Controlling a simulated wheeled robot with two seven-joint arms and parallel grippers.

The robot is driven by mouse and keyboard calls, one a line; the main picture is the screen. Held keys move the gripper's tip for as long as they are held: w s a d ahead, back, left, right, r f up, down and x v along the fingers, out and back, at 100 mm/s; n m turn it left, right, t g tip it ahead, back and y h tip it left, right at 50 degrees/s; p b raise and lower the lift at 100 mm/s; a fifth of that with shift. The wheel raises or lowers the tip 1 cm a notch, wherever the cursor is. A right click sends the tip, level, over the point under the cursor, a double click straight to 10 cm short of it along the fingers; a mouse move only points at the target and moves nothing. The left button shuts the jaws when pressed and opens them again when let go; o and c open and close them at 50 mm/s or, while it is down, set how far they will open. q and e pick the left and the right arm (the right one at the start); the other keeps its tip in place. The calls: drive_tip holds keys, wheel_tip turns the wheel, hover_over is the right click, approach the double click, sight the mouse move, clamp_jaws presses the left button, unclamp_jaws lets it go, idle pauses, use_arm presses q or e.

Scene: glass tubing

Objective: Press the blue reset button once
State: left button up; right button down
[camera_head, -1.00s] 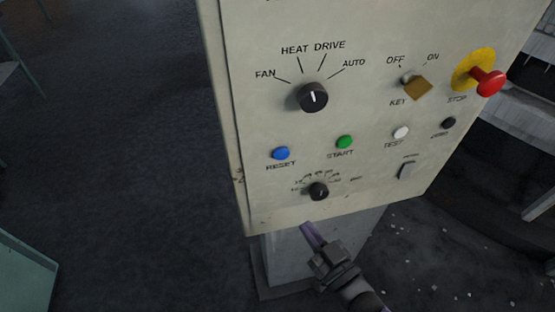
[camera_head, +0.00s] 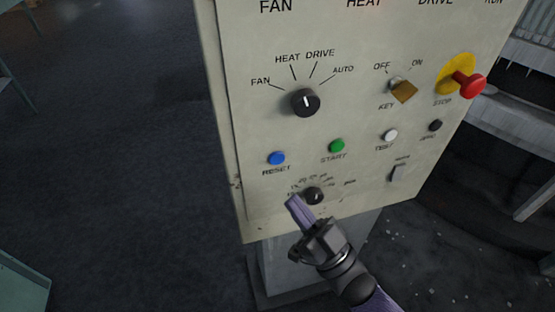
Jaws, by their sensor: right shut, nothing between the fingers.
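The blue reset button (camera_head: 277,158) is a round button on the lower left of the cream control panel (camera_head: 250,110), above the label RESET. My right gripper (camera_head: 292,202) comes up from the bottom right. Its fingers are shut with nothing between them. Its fingertips show below and slightly right of the blue button, apart from it in the picture. They overlap the left side of the small lower black dial (camera_head: 313,196). How far the tips are from the panel face is hard to tell. My left gripper is not in view.
A green start button (camera_head: 337,146), a white test button (camera_head: 390,135) and a dark button (camera_head: 435,125) run to the right. Above are a mode knob (camera_head: 305,102), a key switch (camera_head: 403,91) and a red stop button (camera_head: 470,86). Open floor lies left of the panel.

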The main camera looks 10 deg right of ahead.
drive_tip(key=b, duration=0.3)
approach(268, 151)
wheel_tip(268, 151, up, 3)
drive_tip(key=w+a, duration=0.1)
drive_tip(key=a, duration=0.1)
drive_tip(key=shift+w+a+r, duration=0.1)
drive_tip(key=shift+w+a, duration=0.1)
drive_tip(key=shift+w, duration=0.4)
idle(0.5)
drive_tip(key=shift+w, duration=0.1)
idle(0.5)
drive_tip(key=shift+w, duration=0.3)
drive_tip(key=shift+w+b, duration=0.3)
drive_tip(key=shift+w, duration=0.05)
idle(0.5)
drive_tip(key=shift+s, duration=0.1)
drive_tip(key=shift+s+p, duration=0.45)
drive_tip(key=shift+s, duration=0.2)
